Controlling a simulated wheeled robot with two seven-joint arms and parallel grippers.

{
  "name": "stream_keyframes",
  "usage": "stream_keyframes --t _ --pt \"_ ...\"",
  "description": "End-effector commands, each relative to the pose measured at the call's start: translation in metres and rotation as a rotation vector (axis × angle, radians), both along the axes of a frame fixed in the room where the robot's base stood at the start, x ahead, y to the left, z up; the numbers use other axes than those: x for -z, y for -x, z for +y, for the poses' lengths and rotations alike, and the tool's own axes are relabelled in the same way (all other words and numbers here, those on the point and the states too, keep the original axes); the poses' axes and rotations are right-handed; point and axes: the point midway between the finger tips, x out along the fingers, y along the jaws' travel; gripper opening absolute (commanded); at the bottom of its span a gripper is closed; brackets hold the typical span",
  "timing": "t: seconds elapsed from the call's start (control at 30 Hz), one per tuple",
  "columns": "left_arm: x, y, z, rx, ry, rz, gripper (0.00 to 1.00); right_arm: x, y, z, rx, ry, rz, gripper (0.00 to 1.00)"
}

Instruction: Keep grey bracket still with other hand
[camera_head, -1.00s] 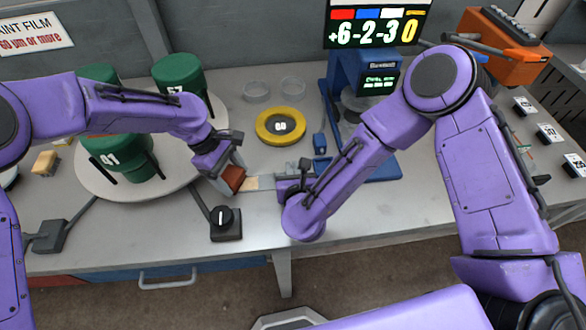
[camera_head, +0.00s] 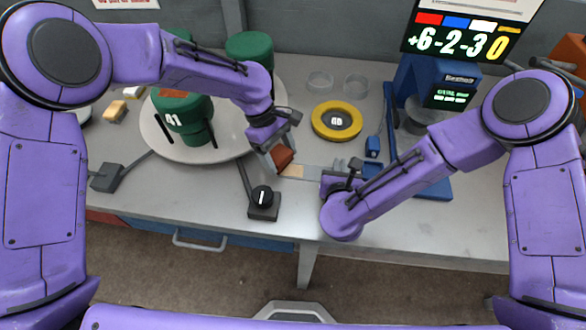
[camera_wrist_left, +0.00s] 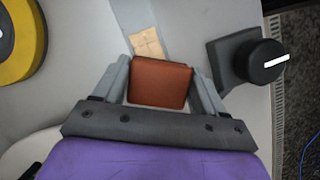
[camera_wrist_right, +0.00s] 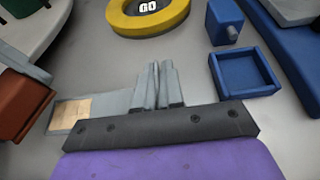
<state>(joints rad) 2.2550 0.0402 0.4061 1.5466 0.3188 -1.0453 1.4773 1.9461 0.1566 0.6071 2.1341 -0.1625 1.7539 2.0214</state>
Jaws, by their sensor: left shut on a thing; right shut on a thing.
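The grey bracket (camera_head: 312,173) is a flat grey strip on the bench with a tan patch (camera_head: 292,171) at its left end. It also shows in the right wrist view (camera_wrist_right: 112,100). My right gripper (camera_wrist_right: 160,82) is shut at the bracket's right end, on a thin grey part between its close fingers. My left gripper (camera_head: 277,157) is shut on a red-brown block (camera_wrist_left: 160,84), just beside the tan patch. In the left wrist view the patch (camera_wrist_left: 147,43) lies beyond the block. Whether block and patch touch is unclear.
A black knob box (camera_head: 263,204) stands in front of the left gripper. A yellow ring (camera_head: 337,120) lies behind the bracket. A blue open box (camera_wrist_right: 243,73) sits right of it. Green cylinders (camera_head: 185,122) stand on a round turntable (camera_head: 150,135) at left.

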Motion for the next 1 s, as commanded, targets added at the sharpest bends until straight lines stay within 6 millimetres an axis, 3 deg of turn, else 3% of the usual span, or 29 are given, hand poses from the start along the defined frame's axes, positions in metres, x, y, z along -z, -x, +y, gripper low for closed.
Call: stream_keyframes --t 0.5,0.8,0.9,1.0 --pt "-0.049 0.0 0.0 0.0 0.001 -0.001 0.42 0.001 0.0 0.0 0.001 0.001 0.001 0.0" --pt "-0.053 0.0 0.0 0.0 0.001 0.001 0.42 0.001 0.0 0.0 0.001 0.001 0.001 0.0" --pt "-0.053 0.0 0.0 0.0 0.001 0.001 0.42 0.001 0.0 0.0 0.0 0.001 0.001 0.37" --pt "-0.053 0.0 0.0 -0.001 0.001 0.001 0.42 0.0 0.0 0.0 0.0 0.0 0.001 0.37"
